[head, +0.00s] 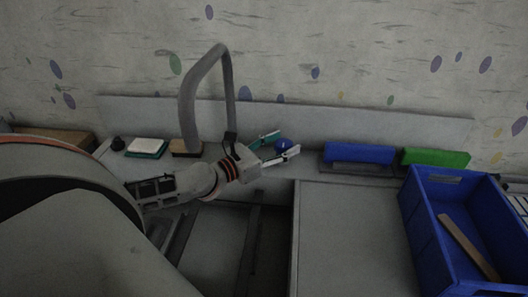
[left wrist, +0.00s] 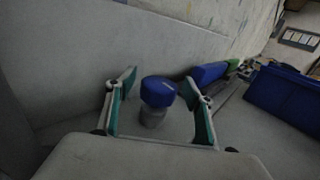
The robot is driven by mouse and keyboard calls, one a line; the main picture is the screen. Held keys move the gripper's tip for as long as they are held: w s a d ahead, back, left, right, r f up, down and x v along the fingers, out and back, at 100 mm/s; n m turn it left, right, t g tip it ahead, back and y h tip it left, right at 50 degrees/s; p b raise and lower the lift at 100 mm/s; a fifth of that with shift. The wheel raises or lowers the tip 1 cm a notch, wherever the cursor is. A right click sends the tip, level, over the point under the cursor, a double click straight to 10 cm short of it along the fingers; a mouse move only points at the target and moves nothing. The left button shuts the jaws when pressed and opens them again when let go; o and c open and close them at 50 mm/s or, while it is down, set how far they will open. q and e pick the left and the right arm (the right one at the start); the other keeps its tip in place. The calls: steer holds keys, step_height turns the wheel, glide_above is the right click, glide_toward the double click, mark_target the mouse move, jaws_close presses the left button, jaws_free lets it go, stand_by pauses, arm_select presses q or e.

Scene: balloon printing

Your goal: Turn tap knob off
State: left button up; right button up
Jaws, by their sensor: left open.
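The tap knob (head: 282,145) is a small blue knob on the ledge behind the sink. In the left wrist view the knob (left wrist: 158,92) has a blue top on a short grey stem. My left gripper (head: 279,147) is open, with one finger on each side of the knob. In the left wrist view my left gripper (left wrist: 160,92) shows a clear gap between each finger and the knob. The grey curved tap spout (head: 187,100) rises left of the knob. My right gripper is in neither view.
A blue block (head: 359,154) and a green block (head: 436,158) stand on the ledge to the right. A blue crate (head: 421,215) sits at the right on the grey counter (head: 352,235), holding a wooden strip. A green and white sponge (head: 147,148) lies left of the spout.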

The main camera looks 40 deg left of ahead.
arm_select(q)
steer(key=v, duration=1.1)
steer(key=shift+s, duration=0.15)
stand_by(0.5)
